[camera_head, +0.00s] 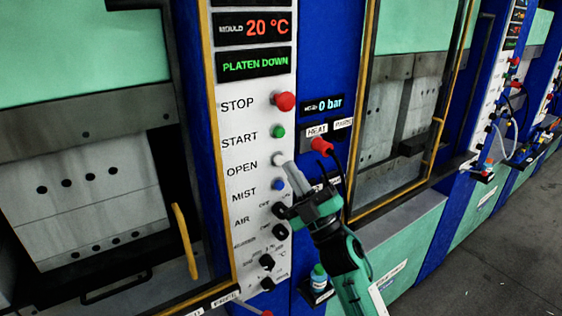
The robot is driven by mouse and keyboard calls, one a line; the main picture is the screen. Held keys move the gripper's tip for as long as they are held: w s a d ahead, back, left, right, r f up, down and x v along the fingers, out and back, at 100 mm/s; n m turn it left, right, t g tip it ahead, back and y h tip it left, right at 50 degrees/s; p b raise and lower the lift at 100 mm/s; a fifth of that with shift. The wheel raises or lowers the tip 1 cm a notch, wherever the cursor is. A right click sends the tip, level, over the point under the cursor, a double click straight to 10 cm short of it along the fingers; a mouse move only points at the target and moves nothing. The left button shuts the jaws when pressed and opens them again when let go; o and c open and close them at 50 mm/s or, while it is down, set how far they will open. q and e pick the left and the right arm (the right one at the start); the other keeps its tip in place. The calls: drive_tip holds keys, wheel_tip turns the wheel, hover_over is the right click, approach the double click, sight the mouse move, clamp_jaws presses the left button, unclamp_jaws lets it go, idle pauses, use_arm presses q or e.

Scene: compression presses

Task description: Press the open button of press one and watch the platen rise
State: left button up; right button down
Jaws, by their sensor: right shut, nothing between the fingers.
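The white OPEN button (278,160) is on the white control panel (239,147), beside its OPEN label. My right gripper (290,169) is shut and empty. Its tips are just right of and slightly below the OPEN button, above the blue MIST button (278,185). I cannot tell whether the tips touch the panel. The display (254,64) reads PLATEN DOWN in green. The press on the left has a grey platen block (82,190) low in its opening. My left gripper is not in view.
The red STOP button (285,101) and green START button (278,131) sit above OPEN. Black knobs line the lower panel. A red plug (322,146) with a dark cable is close right of my gripper. A yellow handle (185,240) stands left of the panel.

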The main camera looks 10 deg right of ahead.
drive_tip(key=shift+w, duration=0.1)
idle(0.4)
drive_tip(key=shift+w+r, duration=0.1)
drive_tip(key=shift+w+a+r, duration=0.15)
drive_tip(key=shift+a+r, duration=0.1)
drive_tip(key=shift+r, duration=0.1)
idle(1.8)
drive_tip(key=shift+f+b, duration=0.15)
drive_tip(key=shift+b, duration=0.2)
drive_tip(key=shift+f, duration=0.35)
drive_tip(key=shift+f, duration=0.1)
